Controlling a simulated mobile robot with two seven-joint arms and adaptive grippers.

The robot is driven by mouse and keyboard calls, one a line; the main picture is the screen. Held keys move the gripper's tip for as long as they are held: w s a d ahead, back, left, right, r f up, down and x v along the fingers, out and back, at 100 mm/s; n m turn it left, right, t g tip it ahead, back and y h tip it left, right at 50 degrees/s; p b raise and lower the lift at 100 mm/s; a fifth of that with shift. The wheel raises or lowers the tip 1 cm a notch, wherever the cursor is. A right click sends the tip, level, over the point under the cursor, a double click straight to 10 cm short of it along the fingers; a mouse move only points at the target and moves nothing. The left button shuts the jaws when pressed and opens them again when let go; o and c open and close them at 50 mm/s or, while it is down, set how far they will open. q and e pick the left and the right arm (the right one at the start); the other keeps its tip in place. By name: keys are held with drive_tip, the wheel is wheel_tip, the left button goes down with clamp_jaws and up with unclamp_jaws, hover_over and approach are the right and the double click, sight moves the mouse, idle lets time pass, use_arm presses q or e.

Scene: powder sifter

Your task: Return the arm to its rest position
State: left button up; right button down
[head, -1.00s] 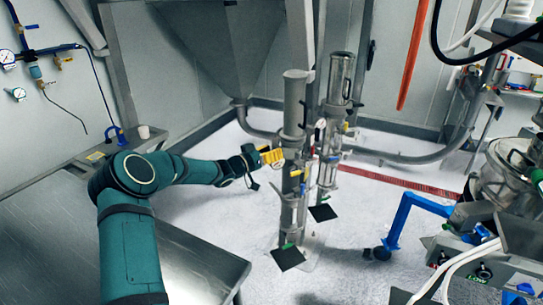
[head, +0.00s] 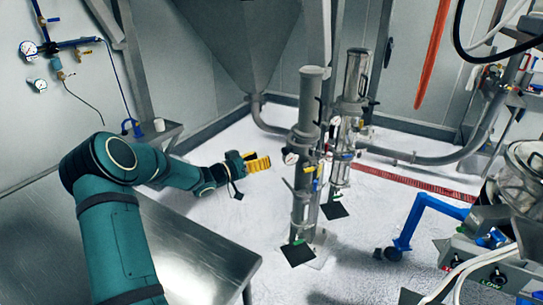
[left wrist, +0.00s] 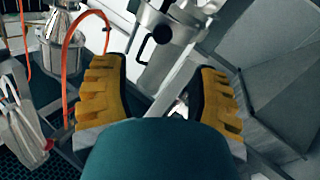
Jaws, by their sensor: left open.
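My left arm (head: 115,220) is teal and comes in from the lower left of the head view, bent at the elbow and reaching to the right. Its left gripper (head: 262,163) has yellow fingers and is just left of the near grey filter column (head: 308,120), with a gap between them. In the left wrist view the two yellow fingers of the left gripper (left wrist: 157,95) stand wide apart with nothing held between them. A metal cylinder with a dark handle (left wrist: 160,40) shows beyond them. My right gripper is not in view.
A steel table (head: 190,245) lies under my left arm. A second column (head: 353,85) stands behind the near one. A large grey hopper (head: 245,45) is at the back. A blue bracket (head: 412,222) and a machine (head: 490,250) stand at right. White floor is free between table and columns.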

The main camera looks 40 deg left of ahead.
use_arm(q)
drive_tip(key=shift+s+a, duration=0.25)
drive_tip(key=shift+s, duration=0.45)
drive_tip(key=d+f+n+g+y+b, duration=0.1)
drive_tip(key=d+f+n+g+b, duration=0.3)
drive_tip(key=d+f, duration=1.8)
drive_tip(key=s+d+f+g+b, duration=0.1)
drive_tip(key=s+d+f+g, duration=0.2)
drive_tip(key=s, duration=0.5)
drive_tip(key=s+d+f+m+g+y+b, duration=0.1)
drive_tip(key=s+d+f+g+b, duration=0.1)
drive_tip(key=s+d+f+g, duration=0.2)
drive_tip(key=s+d+f+g+b, duration=0.1)
drive_tip(key=s+d+f+g, duration=0.3)
drive_tip(key=s+d+f, duration=0.3)
drive_tip(key=s+d, duration=0.2)
drive_tip(key=s, duration=0.3)
drive_tip(key=shift+f+m+b, duration=0.15)
drive_tip(key=shift+m+b, duration=0.25)
